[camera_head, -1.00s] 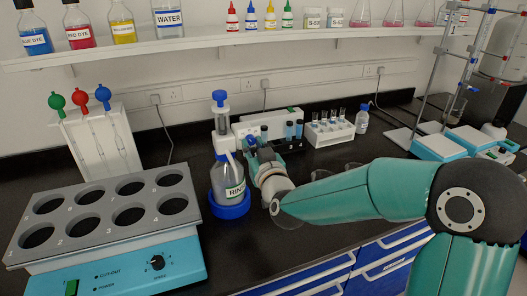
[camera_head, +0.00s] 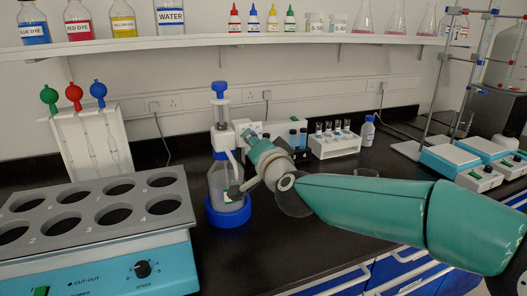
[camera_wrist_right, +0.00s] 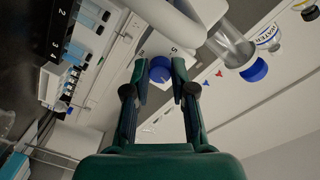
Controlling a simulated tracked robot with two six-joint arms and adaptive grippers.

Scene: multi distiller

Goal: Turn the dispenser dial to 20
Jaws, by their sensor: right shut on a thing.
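The dispenser (camera_head: 222,140) is a white pump with a blue top on a clear bottle (camera_head: 217,180) in a blue ring base. My right gripper (camera_head: 246,136) reaches it from the right. In the right wrist view, the right gripper (camera_wrist_right: 160,80) has its two fingers on either side of the round blue dial (camera_wrist_right: 160,68) and is shut on it. A white face with small numbers lies around the dial; a 5 shows, but the setting cannot be read. The dial is hidden in the head view. My left gripper is not in view.
A grey block with numbered holes (camera_head: 90,262) stands at the left front. A white tube rack (camera_head: 335,147) and a small bottle (camera_head: 368,128) stand behind my right arm. A shelf (camera_head: 300,39) with bottles and flasks runs above. Black counter lies bare in front of the dispenser.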

